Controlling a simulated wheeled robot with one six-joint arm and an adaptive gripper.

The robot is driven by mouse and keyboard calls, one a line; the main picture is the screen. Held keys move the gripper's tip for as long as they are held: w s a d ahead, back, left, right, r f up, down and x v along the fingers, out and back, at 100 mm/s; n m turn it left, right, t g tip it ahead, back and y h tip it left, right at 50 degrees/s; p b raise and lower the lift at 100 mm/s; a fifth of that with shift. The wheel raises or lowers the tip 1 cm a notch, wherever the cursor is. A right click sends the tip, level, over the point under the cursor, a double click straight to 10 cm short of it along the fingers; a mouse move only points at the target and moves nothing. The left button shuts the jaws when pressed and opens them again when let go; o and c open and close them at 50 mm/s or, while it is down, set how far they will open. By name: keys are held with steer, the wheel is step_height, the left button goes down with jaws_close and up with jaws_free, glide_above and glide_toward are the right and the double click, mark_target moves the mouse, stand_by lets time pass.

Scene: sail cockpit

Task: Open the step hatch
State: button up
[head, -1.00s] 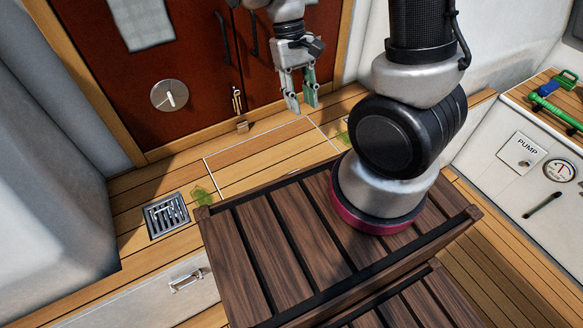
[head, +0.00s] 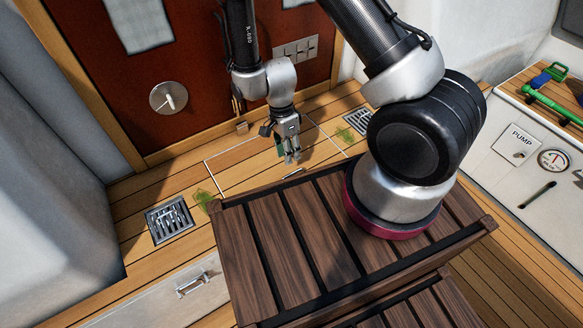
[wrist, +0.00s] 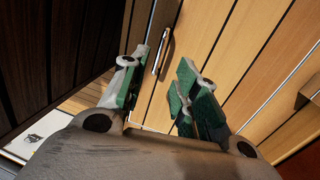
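The step hatch (head: 245,165) is a wooden panel outlined by a pale seam in the planked step. It lies flat and flush with the planks, and the dark slatted crate hides part of its near side. A small metal bar handle (head: 293,173) lies at its near edge; it also shows in the wrist view (wrist: 162,55). My gripper (head: 290,160) points down above the hatch, just behind the handle in the head view. In the wrist view its green-padded fingers (wrist: 163,62) are apart and empty, with the handle appearing between the tips. Contact cannot be told.
The dark slatted crate (head: 290,240) stands close in front of the hatch. Metal drain grates (head: 169,221) lie at both sides. The pump panel (head: 515,144) is at right.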

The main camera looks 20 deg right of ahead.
mark_target(291, 168)
steer(key=f, duration=0.3)
steer(key=s+f, duration=0.1)
steer(key=f, duration=0.3)
steer(key=shift+s+d, duration=0.15)
steer(key=shift+s, duration=0.05)
jaws_close()
